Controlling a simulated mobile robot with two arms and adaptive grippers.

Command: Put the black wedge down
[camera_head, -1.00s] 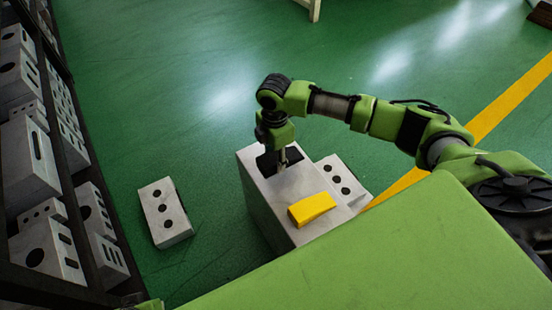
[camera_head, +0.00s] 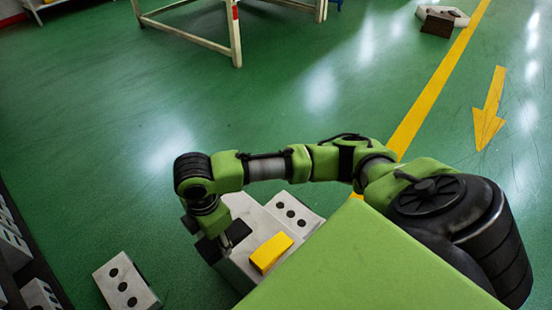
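My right arm reaches in from the right, and its gripper (camera_head: 212,236) points down at the left edge of the grey block. A black wedge (camera_head: 208,251) shows at the fingertips, partly hidden by the gripper, and appears to be held by it. The grey block (camera_head: 246,211) has a dark patch, possibly an opening, in its top just right of the gripper. A yellow wedge (camera_head: 270,252) lies on the block's top, apart from the gripper. My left gripper is not in view.
A grey block with round holes (camera_head: 295,213) stands behind the large block, and another (camera_head: 125,284) lies on the floor at lower left. A shelf rack (camera_head: 15,255) with grey blocks is at far left. Green floor between is clear; a white-legged table (camera_head: 233,35) stands far back.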

